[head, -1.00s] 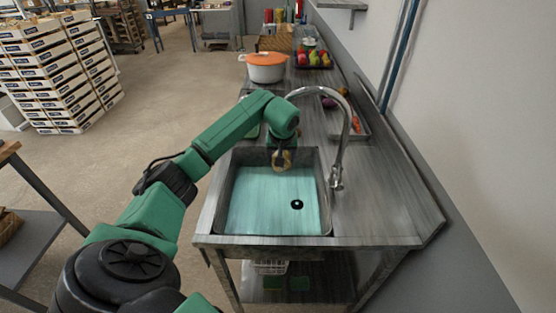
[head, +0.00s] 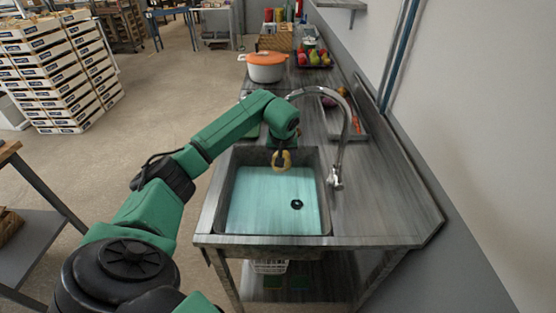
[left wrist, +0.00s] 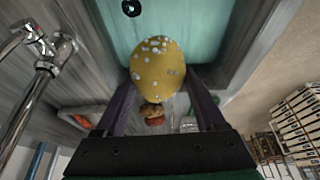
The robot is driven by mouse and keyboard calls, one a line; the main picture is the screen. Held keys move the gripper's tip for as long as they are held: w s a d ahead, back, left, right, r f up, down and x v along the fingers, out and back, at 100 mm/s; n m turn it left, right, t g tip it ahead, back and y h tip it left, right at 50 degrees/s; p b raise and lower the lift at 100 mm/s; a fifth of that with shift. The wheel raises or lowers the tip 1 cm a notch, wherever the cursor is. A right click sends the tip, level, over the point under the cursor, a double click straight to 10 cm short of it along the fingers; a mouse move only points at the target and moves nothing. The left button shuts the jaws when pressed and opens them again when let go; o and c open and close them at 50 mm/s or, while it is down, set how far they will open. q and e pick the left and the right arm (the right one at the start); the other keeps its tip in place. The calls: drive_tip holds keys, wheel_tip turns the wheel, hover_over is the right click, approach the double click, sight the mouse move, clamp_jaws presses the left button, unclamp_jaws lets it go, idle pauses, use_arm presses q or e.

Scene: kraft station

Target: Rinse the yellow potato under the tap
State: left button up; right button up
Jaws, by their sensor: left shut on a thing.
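The yellow potato (left wrist: 158,68) is between the two fingers of my left gripper (left wrist: 160,88) in the left wrist view. White specks dot its skin. In the head view my left gripper (head: 281,160) is shut on it over the back part of the sink (head: 225,200), and the potato is small there. The chrome tap (head: 347,130) arches from the right side of the sink; the arm partly covers its spout end. The tap also shows in the left wrist view (left wrist: 38,65). I see no clear water stream. My right gripper is not in view.
The sink has a pale teal bottom with a dark drain (head: 297,204). Behind it stand a white pot with an orange lid (head: 265,67) and a tray of colourful produce (head: 313,60). Another tray (head: 362,128) lies behind the tap. The counter right of the sink is clear.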

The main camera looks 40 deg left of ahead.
sight(276, 170)
use_arm(q)
drive_tip(key=shift+s, duration=0.1)
drive_tip(key=shift+s, duration=0.3)
drive_tip(key=s, duration=0.1)
drive_tip(key=s+d, duration=0.1)
drive_tip(key=s, duration=0.2)
drive_tip(key=shift+d, duration=0.3)
drive_tip(key=s, duration=0.1)
drive_tip(key=s+d, duration=0.1)
drive_tip(key=s, duration=0.1)
drive_tip(key=shift+d, duration=0.1)
drive_tip(key=shift+w, duration=0.1)
idle(0.6)
drive_tip(key=s+d+r+p, duration=0.1)
drive_tip(key=s+r+p, duration=0.1)
drive_tip(key=s+r, duration=0.2)
drive_tip(key=shift+s+d, duration=0.35)
